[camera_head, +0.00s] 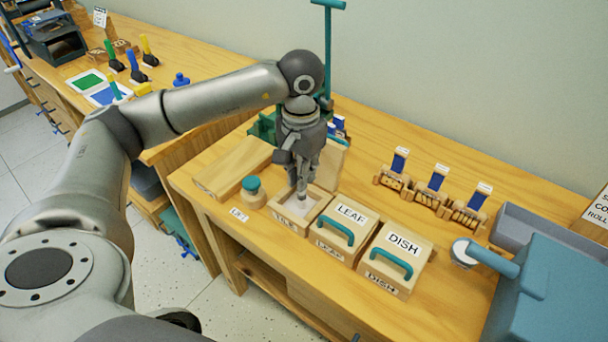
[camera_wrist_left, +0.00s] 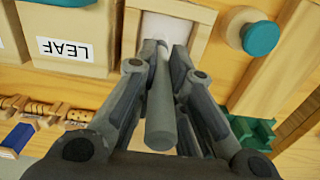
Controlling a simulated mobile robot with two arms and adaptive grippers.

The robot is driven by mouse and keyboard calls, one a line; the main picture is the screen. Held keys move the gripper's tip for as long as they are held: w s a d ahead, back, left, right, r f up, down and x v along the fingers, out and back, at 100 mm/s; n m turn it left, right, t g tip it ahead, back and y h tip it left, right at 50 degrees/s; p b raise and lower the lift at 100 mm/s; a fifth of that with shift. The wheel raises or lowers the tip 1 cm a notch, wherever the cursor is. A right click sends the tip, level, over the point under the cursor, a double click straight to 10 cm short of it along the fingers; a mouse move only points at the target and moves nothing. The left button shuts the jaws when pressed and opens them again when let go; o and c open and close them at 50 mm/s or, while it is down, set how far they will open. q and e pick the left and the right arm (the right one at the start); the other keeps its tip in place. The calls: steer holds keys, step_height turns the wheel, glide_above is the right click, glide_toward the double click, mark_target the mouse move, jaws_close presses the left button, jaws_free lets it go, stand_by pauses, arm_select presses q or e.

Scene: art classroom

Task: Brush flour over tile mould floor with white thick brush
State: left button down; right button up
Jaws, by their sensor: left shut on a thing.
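The tile mould (camera_head: 285,225) is an open wooden box labelled TILE, with a pale floor. In the left wrist view its wooden rim (camera_wrist_left: 200,12) shows at the top. My left gripper (camera_head: 302,180) points down over the mould and is shut on the brush. The brush (camera_wrist_left: 160,115) shows in the left wrist view as a thick grey handle between the fingers, its far end over the pale floor. My right gripper is out of view.
The LEAF mould (camera_head: 325,250) and DISH mould (camera_head: 380,282), lidded with teal handles, stand right of the tile mould. A teal-topped wooden knob (camera_head: 251,190) and a wooden board (camera_head: 232,170) are to its left. Several wooden racks with blue-handled tools (camera_head: 398,165) stand behind.

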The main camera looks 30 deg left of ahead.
arm_select(q)
steer(key=shift+a+f, duration=0.1)
steer(key=shift+a, duration=0.05)
steer(key=shift+a, duration=0.45)
steer(key=shift+b, duration=0.3)
steer(key=shift+w+a, duration=0.1)
steer(key=shift+a, duration=0.4)
steer(key=shift+d, duration=0.15)
steer(key=shift+d+b, duration=0.4)
steer(key=shift+d, duration=0.05)
steer(key=shift+d, duration=0.15)
